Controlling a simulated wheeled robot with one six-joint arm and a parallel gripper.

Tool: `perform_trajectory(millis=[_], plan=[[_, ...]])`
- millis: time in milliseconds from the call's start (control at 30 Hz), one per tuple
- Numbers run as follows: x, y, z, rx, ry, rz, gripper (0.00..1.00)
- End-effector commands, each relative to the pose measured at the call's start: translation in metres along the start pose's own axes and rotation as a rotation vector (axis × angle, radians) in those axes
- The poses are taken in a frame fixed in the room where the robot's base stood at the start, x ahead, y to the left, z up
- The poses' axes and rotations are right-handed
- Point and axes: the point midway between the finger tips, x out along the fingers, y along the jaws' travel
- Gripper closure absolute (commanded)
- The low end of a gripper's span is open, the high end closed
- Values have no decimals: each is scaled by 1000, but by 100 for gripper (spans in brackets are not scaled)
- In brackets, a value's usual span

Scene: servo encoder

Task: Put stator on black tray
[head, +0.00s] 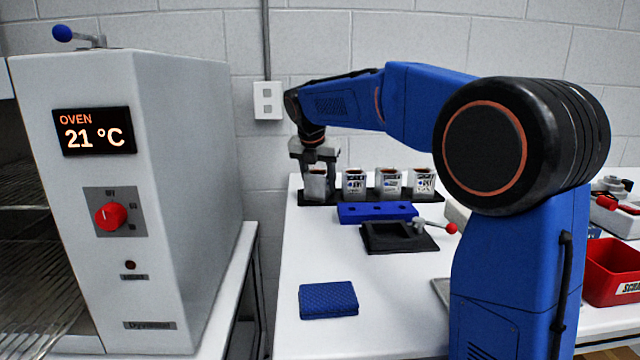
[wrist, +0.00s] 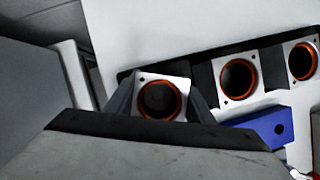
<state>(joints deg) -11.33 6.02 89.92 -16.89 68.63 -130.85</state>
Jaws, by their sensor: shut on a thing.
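My gripper (head: 316,162) points down at the left end of the black tray (head: 437,198) at the back of the white table. It is shut on a stator (head: 317,186), a squarish silver block with a round bore. In the wrist view the held stator (wrist: 162,98) shows its orange-ringed dark bore between the fingers. It is at the left end of a row, over or on the tray; I cannot tell whether its base touches. Three similar stators stand upright on the tray to its right: a near one (head: 354,184), a middle one (head: 389,183) and a far right one (head: 422,183).
A blue block with holes (head: 377,212) lies in front of the tray. A black fixture with a red-knobbed lever (head: 398,238) is nearer. A blue pad (head: 328,300) lies at the front. The oven (head: 180,200) stands left, and a red bin (head: 612,272) right.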

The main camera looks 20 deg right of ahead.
Motion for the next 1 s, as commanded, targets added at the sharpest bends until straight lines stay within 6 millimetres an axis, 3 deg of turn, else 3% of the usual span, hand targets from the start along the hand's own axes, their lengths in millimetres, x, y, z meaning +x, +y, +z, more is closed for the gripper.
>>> perform_trajectory(millis=[167,200,267,300,667,867,1000], plan=[[1,0,0,0,-1,1,93],[2,0,-1,0,0,0,49],[2,0,-1,0,0,0,35],[2,0,-1,0,0,0,33],[-2,0,0,0,0,0,33],[-29,0,0,0,-2,1,33],[-57,0,0,0,-2,2,33]])
